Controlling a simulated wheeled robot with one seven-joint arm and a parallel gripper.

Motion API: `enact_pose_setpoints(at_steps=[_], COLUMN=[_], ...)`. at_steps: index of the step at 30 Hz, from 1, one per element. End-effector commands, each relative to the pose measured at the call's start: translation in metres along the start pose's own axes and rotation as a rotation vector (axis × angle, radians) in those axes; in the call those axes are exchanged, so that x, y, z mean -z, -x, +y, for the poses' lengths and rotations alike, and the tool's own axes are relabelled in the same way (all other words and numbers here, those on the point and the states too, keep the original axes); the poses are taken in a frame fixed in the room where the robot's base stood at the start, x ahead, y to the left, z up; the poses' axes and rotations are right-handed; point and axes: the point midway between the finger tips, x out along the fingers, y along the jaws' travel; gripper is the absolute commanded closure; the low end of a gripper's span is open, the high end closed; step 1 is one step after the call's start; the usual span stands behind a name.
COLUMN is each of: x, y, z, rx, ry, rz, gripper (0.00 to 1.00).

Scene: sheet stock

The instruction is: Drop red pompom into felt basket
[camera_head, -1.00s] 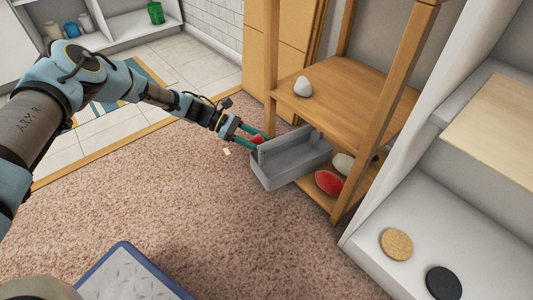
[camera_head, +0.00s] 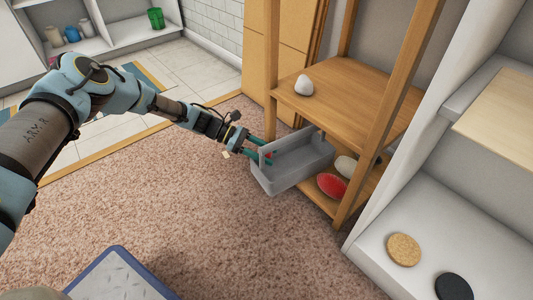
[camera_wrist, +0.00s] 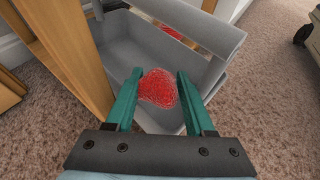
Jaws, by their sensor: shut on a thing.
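The red pompom (camera_wrist: 158,88) is fuzzy and sits between the two teal fingers of my gripper (camera_wrist: 155,88) in the wrist view. A small part of the pompom (camera_head: 268,156) shows in the head view. My gripper (camera_head: 264,155) is shut on it. The grey felt basket (camera_head: 285,179) is an open box at the front edge of the wooden shelf unit. In the wrist view the basket (camera_wrist: 112,42) lies behind and below the pompom. My fingertips are at the basket's left end, over its opening; the exact height above its floor is hard to tell.
A red oval thing (camera_head: 332,185) and a pale one (camera_head: 346,166) lie on the lower shelf beside the basket. A white stone-like thing (camera_head: 303,85) sits on the upper shelf. A wooden post (camera_head: 271,70) stands close to my gripper. Carpet lies open in front.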

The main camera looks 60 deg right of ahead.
Motion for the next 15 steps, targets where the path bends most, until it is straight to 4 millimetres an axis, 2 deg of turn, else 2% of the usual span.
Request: enact_pose_setpoints(at_steps=[9, 10, 15], x=[0.0066, 0.0067, 0.0072], y=[-0.0028, -0.0028, -0.0029], z=[0.0001, 0.0000, -0.0001], rx=[0.000, 0.000, 0.000], ry=[0.000, 0.000, 0.001], rz=[0.000, 0.000, 0.001], gripper=[0.97, 0.45, 0.26])
